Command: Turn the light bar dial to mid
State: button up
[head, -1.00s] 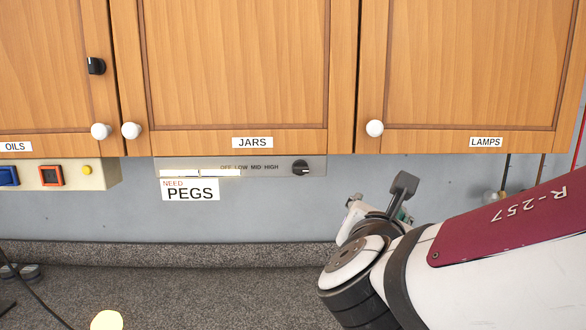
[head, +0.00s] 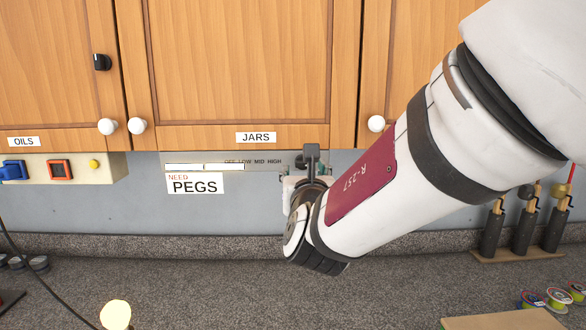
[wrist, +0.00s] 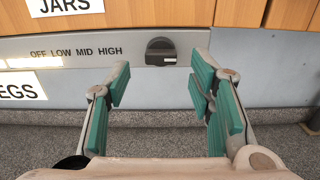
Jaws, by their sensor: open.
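The light bar (head: 200,158) is a grey panel under the JARS cupboard, marked OFF, LOW, MID and HIGH, with a lit white strip at its left. Its black dial (wrist: 160,51) shows in the wrist view, to the right of the word HIGH, with a pale mark on its lower right side. My gripper (wrist: 160,80) is open and empty, with green-padded fingers apart. The dial lies ahead of the gap between the fingertips, not touched. In the head view my gripper (head: 310,165) is in front of the panel's right end and mostly hides the dial.
A NEED PEGS sign (head: 195,183) hangs below the panel's left part. Wooden cupboards (head: 235,70) with white knobs are directly above. A beige switch box (head: 75,168) is at left. Tools in a rack (head: 520,225) stand at right. The speckled counter (head: 220,265) below is mostly clear.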

aim_at(303, 167)
jog(key=shift+w, duration=1.75)
jog(key=c, duration=1.2)
jog(key=shift+o, duration=0.2)
jog(key=shift+w+b, duration=0.1)
jog(key=shift+b, duration=0.25)
jog(key=shift+f+m+b, duration=0.1)
jog(key=shift+m+b, duration=0.2)
jog(key=shift+b, duration=0.1)
jog(key=shift+m+b, duration=0.4)
jog(key=shift+b, duration=0.3)
